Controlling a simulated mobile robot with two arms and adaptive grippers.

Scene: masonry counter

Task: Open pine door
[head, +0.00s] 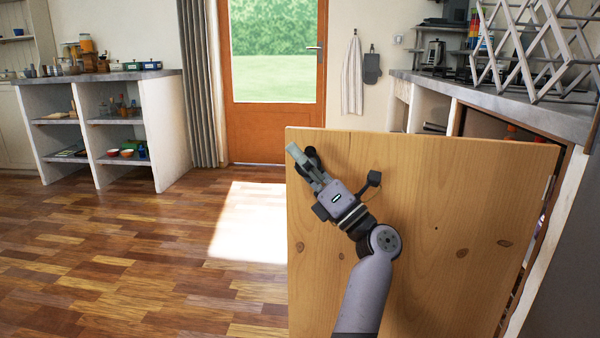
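The pine door (440,260) is a pale, knotted wooden panel in the middle and right of the head view. It stands swung out from the counter cupboard, with a hinge at its right edge. Part of the dark cupboard opening (485,126) shows above and beside it. My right gripper (303,156) is in front of the door's face, near its upper left corner. Whether its fingers touch the door or are parted is unclear. A small dark part (374,178) shows beside the gripper; I cannot tell whether it is the door's knob. My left gripper is out of view.
The grey countertop (520,112) above the cupboard carries a white lattice rack (540,45) on the right. An open shelf unit (125,130) stands at the left. The wooden floor (150,270) left of the door is clear. A glazed orange door (272,125) is at the back.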

